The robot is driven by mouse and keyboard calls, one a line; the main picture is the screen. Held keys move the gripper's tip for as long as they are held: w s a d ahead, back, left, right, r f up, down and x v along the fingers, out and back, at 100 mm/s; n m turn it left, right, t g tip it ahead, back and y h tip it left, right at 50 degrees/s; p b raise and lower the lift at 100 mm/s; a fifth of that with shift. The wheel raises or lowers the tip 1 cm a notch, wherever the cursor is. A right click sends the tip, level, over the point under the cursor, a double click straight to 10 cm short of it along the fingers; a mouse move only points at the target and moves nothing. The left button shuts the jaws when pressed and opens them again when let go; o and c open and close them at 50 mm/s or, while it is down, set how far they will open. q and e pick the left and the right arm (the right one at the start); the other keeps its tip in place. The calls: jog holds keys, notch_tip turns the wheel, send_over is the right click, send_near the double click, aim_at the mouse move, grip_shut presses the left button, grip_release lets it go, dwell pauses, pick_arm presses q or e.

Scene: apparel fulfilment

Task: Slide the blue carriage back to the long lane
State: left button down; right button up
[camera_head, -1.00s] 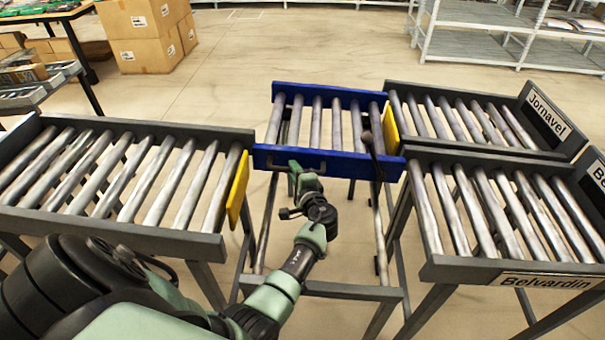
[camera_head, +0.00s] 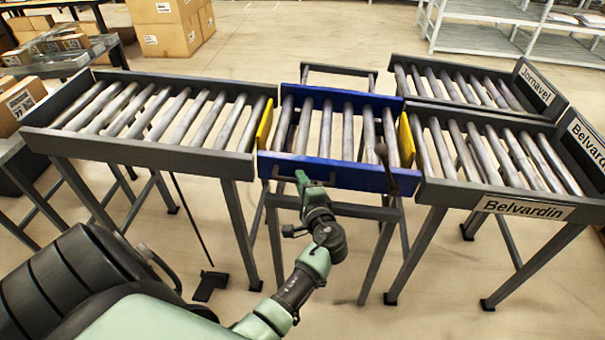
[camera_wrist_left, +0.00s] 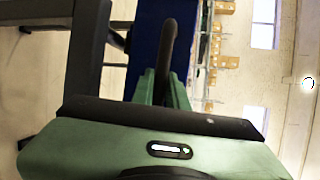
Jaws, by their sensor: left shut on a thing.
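The blue carriage (camera_head: 330,172), with steel rollers on its top, sits on its rail frame between the long roller lane (camera_head: 135,150) at left and the Belvardin lane (camera_head: 500,155) at right. It is roughly in line with both. My left gripper (camera_head: 303,180) is shut on the dark handle on the carriage's near side. In the left wrist view the handle (camera_wrist_left: 167,45) stands between the green fingers, with the blue carriage side (camera_wrist_left: 147,40) behind. A dark lever with a round knob (camera_head: 382,152) rises at the carriage's right end. My right gripper is out of view.
Yellow plates (camera_head: 264,124) and (camera_head: 406,140) stand at the lane ends on either side of the carriage. The Jornavel lane (camera_head: 460,85) lies behind the Belvardin lane. Bare rail frame (camera_head: 338,68) shows behind the carriage. Cardboard boxes (camera_head: 172,28) stand far back.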

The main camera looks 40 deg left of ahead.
pick_arm(q)
jog(key=shift+s+d+f, duration=0.1)
jog(key=shift+s+d, duration=0.15)
jog(key=shift+s, duration=0.3)
jog(key=shift+s+d, duration=0.25)
jog(key=shift+s, duration=0.25)
jog(key=c, duration=1.4)
grip_release()
jog(key=shift+s, duration=0.1)
jog(key=shift+d, duration=0.15)
jog(key=p+v, duration=0.1)
jog(key=v, duration=0.6)
jog(key=shift+s+d, duration=0.2)
